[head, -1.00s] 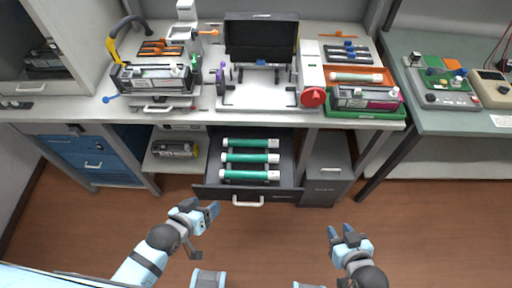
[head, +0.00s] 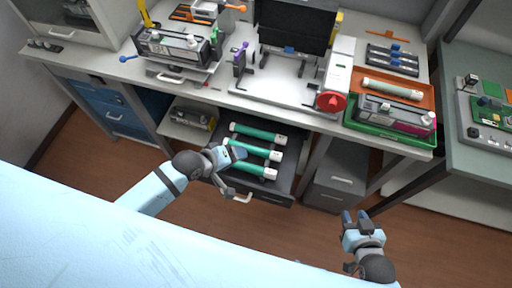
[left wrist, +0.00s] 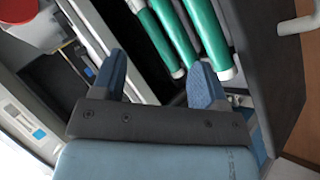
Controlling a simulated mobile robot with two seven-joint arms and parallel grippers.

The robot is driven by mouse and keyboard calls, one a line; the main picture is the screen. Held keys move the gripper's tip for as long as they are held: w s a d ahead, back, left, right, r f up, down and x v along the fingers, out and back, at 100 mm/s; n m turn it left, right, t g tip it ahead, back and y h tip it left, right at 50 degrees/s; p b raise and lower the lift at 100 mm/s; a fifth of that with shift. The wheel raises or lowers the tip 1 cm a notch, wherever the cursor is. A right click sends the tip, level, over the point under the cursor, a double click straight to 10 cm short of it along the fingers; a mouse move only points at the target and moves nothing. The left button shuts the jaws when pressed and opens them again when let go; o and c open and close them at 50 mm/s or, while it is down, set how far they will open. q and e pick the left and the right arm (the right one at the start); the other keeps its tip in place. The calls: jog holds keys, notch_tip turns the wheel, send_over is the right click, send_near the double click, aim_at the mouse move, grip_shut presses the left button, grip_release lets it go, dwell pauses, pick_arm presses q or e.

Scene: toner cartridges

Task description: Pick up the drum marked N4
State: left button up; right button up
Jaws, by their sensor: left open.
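Three green drums with white ends lie side by side in an open dark drawer: a far one (head: 257,133), a middle one (head: 252,149) and a near one (head: 252,169). No N4 mark can be read on any of them. My left gripper (head: 236,168) is open and empty at the drawer's left front, partly covering the drums' left ends in the head view. In the left wrist view, its blue fingers (left wrist: 160,82) stand apart, with green drums (left wrist: 207,35) beyond them. My right gripper (head: 355,217) is open and empty, out over the floor at the right.
The drawer (head: 285,187) stands out below the workbench (head: 290,117). A grey cabinet (head: 335,180) is to its right, and a shelf with a cartridge (head: 193,118) to its left. A green tray (head: 390,137) and a red knob (head: 331,102) are on the bench.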

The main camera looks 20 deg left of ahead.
aim_at(250, 148)
pick_arm(q)
jog(key=w+a+n+g+b, duration=0.2)
jog(key=w+a+n+g, duration=0.15)
jog(key=w+n, duration=0.45)
jog(key=d+f, duration=0.1)
jog(key=f, duration=0.1)
jog(key=d+f+n, duration=0.1)
jog(key=f, duration=0.1)
jog(key=d+f+n+g, duration=0.1)
jog(key=f, duration=0.1)
jog(key=shift+d+f, duration=0.35)
jog(key=x, duration=0.5)
jog(key=shift+w+d, duration=0.15)
jog(key=shift+w, duration=0.05)
jog(key=c, duration=1.1)
